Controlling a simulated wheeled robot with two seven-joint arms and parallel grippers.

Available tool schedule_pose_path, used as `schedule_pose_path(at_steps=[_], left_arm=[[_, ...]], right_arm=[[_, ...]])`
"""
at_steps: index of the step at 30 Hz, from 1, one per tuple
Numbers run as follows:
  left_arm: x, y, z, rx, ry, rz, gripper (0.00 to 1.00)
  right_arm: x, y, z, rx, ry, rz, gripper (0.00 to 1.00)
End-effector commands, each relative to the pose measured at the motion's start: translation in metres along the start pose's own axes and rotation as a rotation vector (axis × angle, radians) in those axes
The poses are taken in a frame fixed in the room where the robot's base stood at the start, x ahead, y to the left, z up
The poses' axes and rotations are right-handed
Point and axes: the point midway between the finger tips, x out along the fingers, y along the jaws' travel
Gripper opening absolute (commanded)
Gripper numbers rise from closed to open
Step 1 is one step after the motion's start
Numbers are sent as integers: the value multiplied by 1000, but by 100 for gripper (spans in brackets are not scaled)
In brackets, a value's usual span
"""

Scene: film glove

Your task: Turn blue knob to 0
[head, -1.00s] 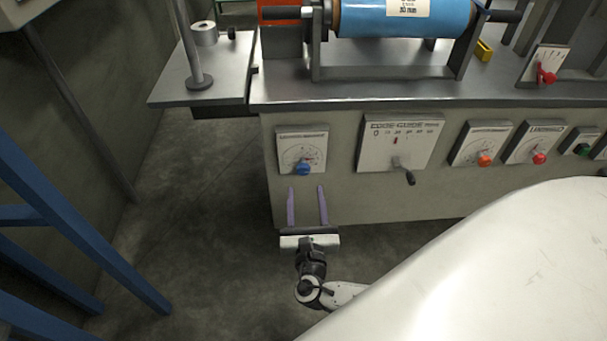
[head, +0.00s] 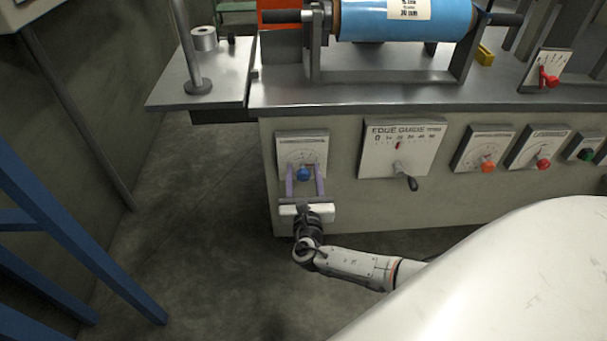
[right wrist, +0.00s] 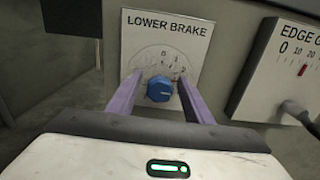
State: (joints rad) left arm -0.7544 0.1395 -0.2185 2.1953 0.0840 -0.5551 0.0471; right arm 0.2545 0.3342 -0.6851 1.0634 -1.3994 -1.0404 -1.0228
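The blue knob (head: 303,174) sits low on a white dial plate (head: 302,147) on the machine's front panel. In the right wrist view the blue knob (right wrist: 160,89) shows on the plate labelled "LOWER BRAKE" (right wrist: 168,25), with small numbers around it that are partly too blurred to read. My right gripper (head: 304,172) is open, its two purple fingers standing apart on the left and right of the knob. In the right wrist view the gripper (right wrist: 160,88) shows gaps between the knob and both fingers. My left gripper is not in view.
Right of the dial is the "EDGE GUIDE" plate (head: 402,148) with a dark crank handle (head: 411,184). A metal side shelf (head: 190,88) juts out at upper left. The floor below is clear.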

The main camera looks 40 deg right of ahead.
Motion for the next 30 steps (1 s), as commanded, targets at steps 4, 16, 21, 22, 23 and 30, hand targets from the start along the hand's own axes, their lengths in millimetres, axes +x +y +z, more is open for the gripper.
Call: schedule_pose_path(at_steps=[4,16,21,22,23,30], left_arm=[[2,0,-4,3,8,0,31],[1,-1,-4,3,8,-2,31],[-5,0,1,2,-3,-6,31],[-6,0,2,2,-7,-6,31],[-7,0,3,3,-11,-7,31],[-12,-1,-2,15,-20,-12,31]], right_arm=[[0,0,0,0,0,0,21],[-1,0,1,-40,0,0,7],[-1,0,1,-128,0,0,7],[-1,0,1,-148,0,0,7],[-1,0,1,-172,1,0,7],[-1,2,2,-386,1,1,7]])
